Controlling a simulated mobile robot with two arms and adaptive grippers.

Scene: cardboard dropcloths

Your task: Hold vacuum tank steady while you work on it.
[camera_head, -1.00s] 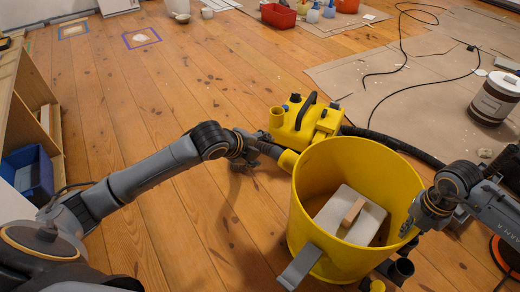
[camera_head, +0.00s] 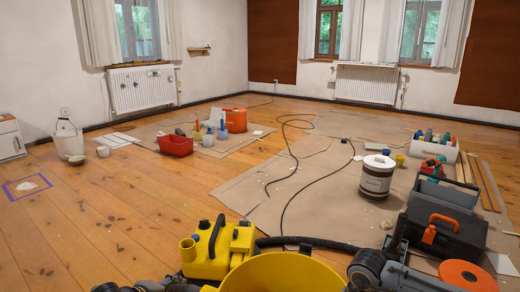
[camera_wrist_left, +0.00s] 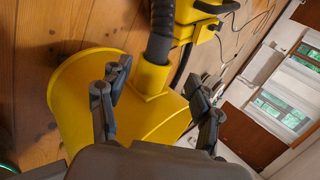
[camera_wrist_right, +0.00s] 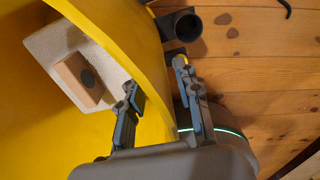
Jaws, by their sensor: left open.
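Contact there is unclear.
The yellow vacuum head (camera_head: 222,245) stands beside the tank, with a black hose (camera_head: 305,241) running right. A toolbox (camera_head: 445,220), a brown-and-white bucket (camera_head: 377,177) and a black cable (camera_head: 300,170) lie to the right and ahead. The wooden floor at left is mostly clear.

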